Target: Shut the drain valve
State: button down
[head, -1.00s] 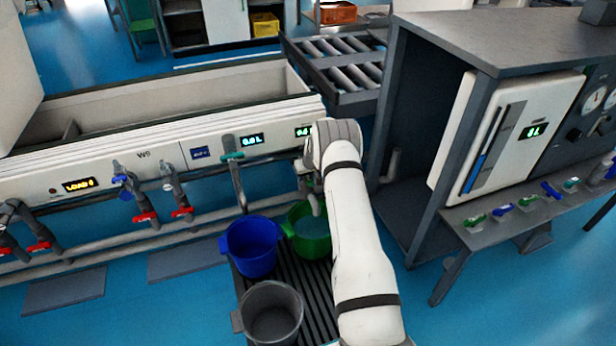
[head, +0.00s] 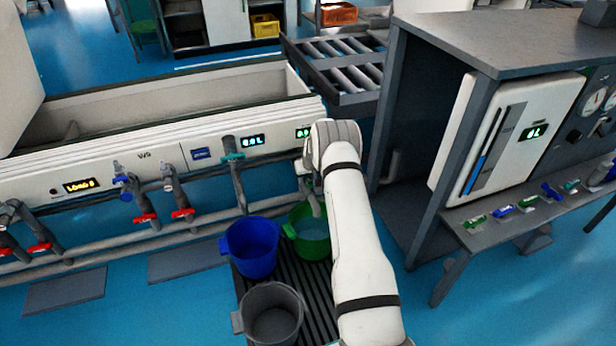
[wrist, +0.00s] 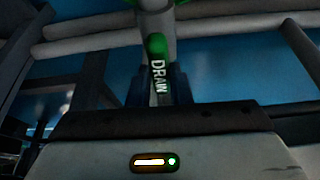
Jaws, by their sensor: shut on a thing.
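The drain valve's handle (wrist: 157,47) is in the upper middle of the wrist view, a green lever with a dark strip lettered "DRAIN", in front of a grey pipe. My gripper (wrist: 159,88) is shut on this handle, with one dark blue finger on each side. In the head view my white arm reaches down to the right end of the white test bench (head: 120,158) and hides the valve and the gripper. A grey spout shows just beside the arm, above a green bucket (head: 312,246) with water in it.
A blue bucket (head: 251,262) and a grey bucket (head: 271,325) stand on the dark grate (head: 318,300). A grey cabinet frame (head: 420,215) stands close right of my arm.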

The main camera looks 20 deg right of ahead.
jog(key=shift+m+h, duration=0.4)
jog(key=shift+m, duration=0.5)
jog(key=m, duration=0.1)
jog(key=m+h+b, duration=0.1)
jog(key=shift+w+a+f+m+b, duration=0.1)
jog(key=shift+w+a+m+b, duration=0.05)
jog(key=shift+m+b, duration=0.15)
jog(key=m+b, duration=0.2)
jog(key=m+g+h+b, duration=0.1)
jog(key=m+b, duration=0.2)
jog(key=shift+w+a+f+g+h+b, duration=0.1)
jog(key=shift+g+h+b, duration=0.2)
jog(key=shift+b, duration=0.05)
jog(key=m+g+b, duration=0.1)
jog(key=m, duration=0.3)
jog(key=shift+h+b, duration=0.3)
jog(key=shift+b, duration=0.05)
jog(key=shift+w+r+m+g, duration=0.15)
jog(key=shift+m+g, duration=0.3)
jog(key=shift+m, duration=0.5)
jog(key=shift+s+r+m+g, duration=0.1)
jog(key=shift+m+g, duration=0.35)
jog(key=shift+m, duration=0.5)
jog(key=c, duration=1.3)
grip_release()
